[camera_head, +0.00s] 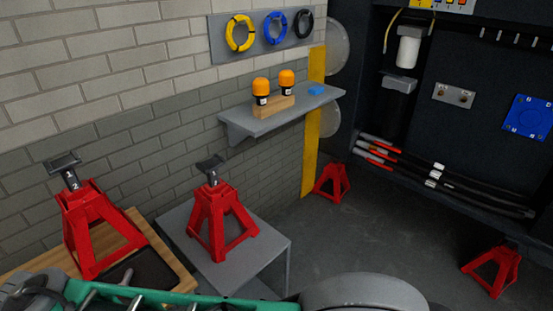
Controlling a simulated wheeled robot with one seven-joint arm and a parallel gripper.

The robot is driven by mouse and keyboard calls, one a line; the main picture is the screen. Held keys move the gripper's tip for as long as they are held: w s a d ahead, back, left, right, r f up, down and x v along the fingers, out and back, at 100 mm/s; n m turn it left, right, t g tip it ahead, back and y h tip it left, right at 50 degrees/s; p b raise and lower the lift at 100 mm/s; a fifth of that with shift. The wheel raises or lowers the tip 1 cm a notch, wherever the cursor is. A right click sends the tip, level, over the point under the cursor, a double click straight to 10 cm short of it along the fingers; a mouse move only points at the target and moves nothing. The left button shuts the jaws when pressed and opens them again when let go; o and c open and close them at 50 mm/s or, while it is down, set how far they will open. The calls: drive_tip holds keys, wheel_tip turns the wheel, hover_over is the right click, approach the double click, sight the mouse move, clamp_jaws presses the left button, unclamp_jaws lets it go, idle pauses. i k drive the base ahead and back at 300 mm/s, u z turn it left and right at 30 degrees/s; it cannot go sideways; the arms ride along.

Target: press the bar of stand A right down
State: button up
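Two red jack stands stand at the left, each with a dark bar rising from its top. The left stand (88,229) is on a wooden top, and its bar (70,177) stands well up, with a white mark like a 2. The middle stand (218,228) is on a grey table, and its bar (211,170) also rises above the frame, showing less length, with a small white mark. No letter A can be read, so I cannot tell which is stand A. My gripper is not in view.
A grey table (262,251) and a wooden top (136,222) stand by the brick wall. A wall shelf (281,116) holds two orange-capped items. Two more red stands (332,181) (493,268) are on the floor. Green and grey parts fill the bottom edge.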

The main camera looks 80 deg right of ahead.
sight(210, 167)
drive_tip(key=z, duration=2.4)
drive_tip(key=k, duration=0.25)
drive_tip(key=u, duration=0.5)
drive_tip(key=i, duration=0.7)
drive_tip(key=z, duration=0.3)
